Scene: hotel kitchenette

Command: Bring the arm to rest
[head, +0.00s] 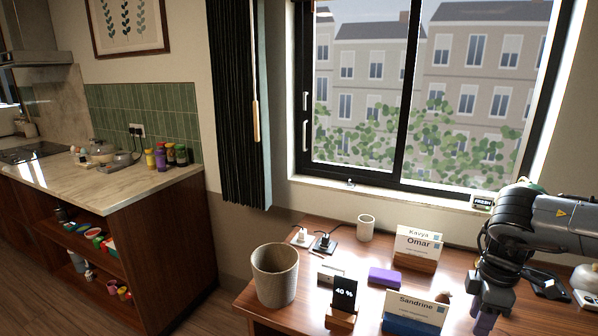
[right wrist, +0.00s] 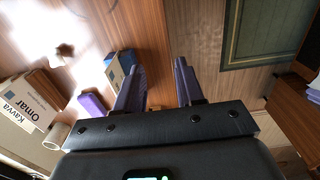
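My right arm comes in from the right in the head view, its gripper (head: 484,318) pointing down near the desk's front right. In the right wrist view the two fingers of the right gripper (right wrist: 160,78) stand apart with nothing held between them. The name card "Sandrine" (head: 414,307) in its blue holder (head: 410,327) stands just left of that gripper. My left arm and gripper are not in view.
A window (head: 420,100) stands behind; a counter (head: 90,185) is at left.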

